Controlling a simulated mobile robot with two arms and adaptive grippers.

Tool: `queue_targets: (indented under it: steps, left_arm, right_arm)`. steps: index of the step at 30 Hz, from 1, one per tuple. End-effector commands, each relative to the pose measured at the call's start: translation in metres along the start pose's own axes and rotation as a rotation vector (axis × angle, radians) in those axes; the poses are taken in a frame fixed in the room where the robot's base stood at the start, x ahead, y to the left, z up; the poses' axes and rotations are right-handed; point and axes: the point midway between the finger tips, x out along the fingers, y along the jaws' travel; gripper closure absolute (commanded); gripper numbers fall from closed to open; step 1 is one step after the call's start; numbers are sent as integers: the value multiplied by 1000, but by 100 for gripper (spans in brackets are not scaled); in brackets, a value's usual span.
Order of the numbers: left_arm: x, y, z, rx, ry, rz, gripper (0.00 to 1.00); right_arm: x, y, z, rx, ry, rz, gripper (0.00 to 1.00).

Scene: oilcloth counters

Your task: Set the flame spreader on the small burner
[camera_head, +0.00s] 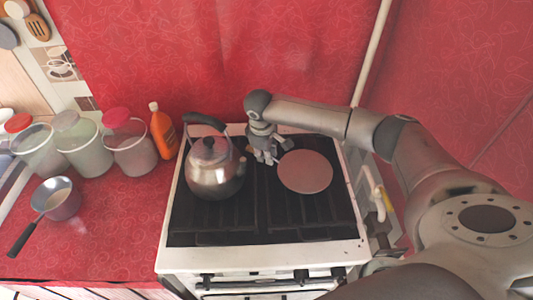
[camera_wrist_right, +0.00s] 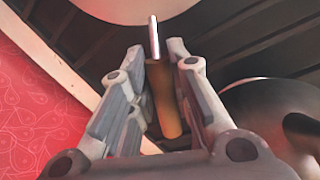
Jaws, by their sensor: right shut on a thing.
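The flame spreader is a flat grey round plate (camera_head: 305,172) over the right part of the black stove grates (camera_head: 270,222). I cannot tell whether it touches the grates. My right gripper (camera_head: 268,157) is at the plate's left edge, between it and the kettle. In the right wrist view, my right gripper (camera_wrist_right: 160,85) is shut on the spreader's brown handle (camera_wrist_right: 162,98), and part of the plate (camera_wrist_right: 130,8) shows at the top. Which burner is the small one is hidden under the plate, kettle and grates. My left gripper is not in view.
A steel kettle (camera_head: 213,178) with a black handle stands on the left grates, close to my right gripper. Left of the stove are an orange bottle (camera_head: 162,132), several lidded jars (camera_head: 130,150) and a small saucepan (camera_head: 62,203). The front grates are clear.

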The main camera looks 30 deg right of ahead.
Motion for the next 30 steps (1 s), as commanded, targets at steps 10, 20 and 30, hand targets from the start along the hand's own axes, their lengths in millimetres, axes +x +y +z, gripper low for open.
queue_targets:
  steps: [10, 20, 30]
  left_arm:
    - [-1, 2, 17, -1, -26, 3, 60]
    - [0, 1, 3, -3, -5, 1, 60]
    - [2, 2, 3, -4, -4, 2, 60]
  right_arm:
    - [0, 0, 0, 1, 0, 0, 100]
    - [6, -1, 0, 1, -1, 0, 100]
    - [11, -2, 0, 1, 1, 0, 79]
